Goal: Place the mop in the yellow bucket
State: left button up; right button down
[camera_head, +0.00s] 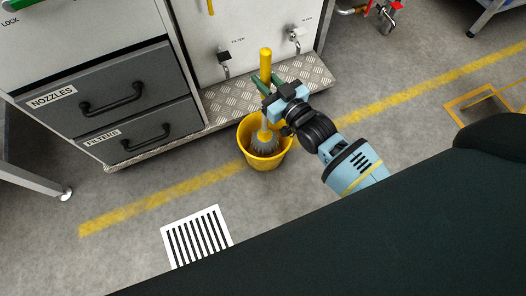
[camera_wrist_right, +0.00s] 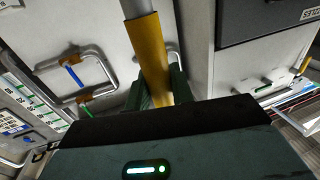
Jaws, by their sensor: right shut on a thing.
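The mop (camera_head: 265,68) stands nearly upright, with a yellow grip on its handle and a grey head. Its head shows inside the mouth of the yellow bucket (camera_head: 263,163), which stands on the floor. I cannot tell whether the head touches the bucket's bottom. My right gripper (camera_head: 264,88) is shut on the mop's handle, above the bucket's rim. In the right wrist view the yellow grip of the mop (camera_wrist_right: 151,55) rises between the green fingers (camera_wrist_right: 157,92). My left gripper is not in view.
A cabinet with grey drawers (camera_head: 125,91) and a checker-plate step (camera_head: 235,98) stands right behind the bucket. A yellow floor line (camera_head: 165,195) runs beside the bucket. A white floor grate (camera_head: 197,238) lies at the front. Open floor (camera_head: 400,60) extends to the right.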

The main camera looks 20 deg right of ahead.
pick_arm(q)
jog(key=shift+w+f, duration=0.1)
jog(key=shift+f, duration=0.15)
pick_arm(e)
jog(key=shift+w+f, duration=0.1)
jog(key=shift+f, duration=0.2)
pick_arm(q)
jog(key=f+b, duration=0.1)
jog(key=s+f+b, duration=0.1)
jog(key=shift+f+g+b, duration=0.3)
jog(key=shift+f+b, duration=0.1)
pick_arm(e)
notch_tip(320, 180, down, 5)
pick_arm(q)
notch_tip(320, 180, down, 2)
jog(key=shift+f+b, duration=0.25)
jog(key=shift+b, duration=1)
pick_arm(e)
notch_tip(320, 180, down, 5)
jog(key=shift+r, duration=0.1)
jog(key=c, duration=1.7)
grip_release()
jog(key=shift+f, duration=0.3)
jog(key=o, duration=0.5)
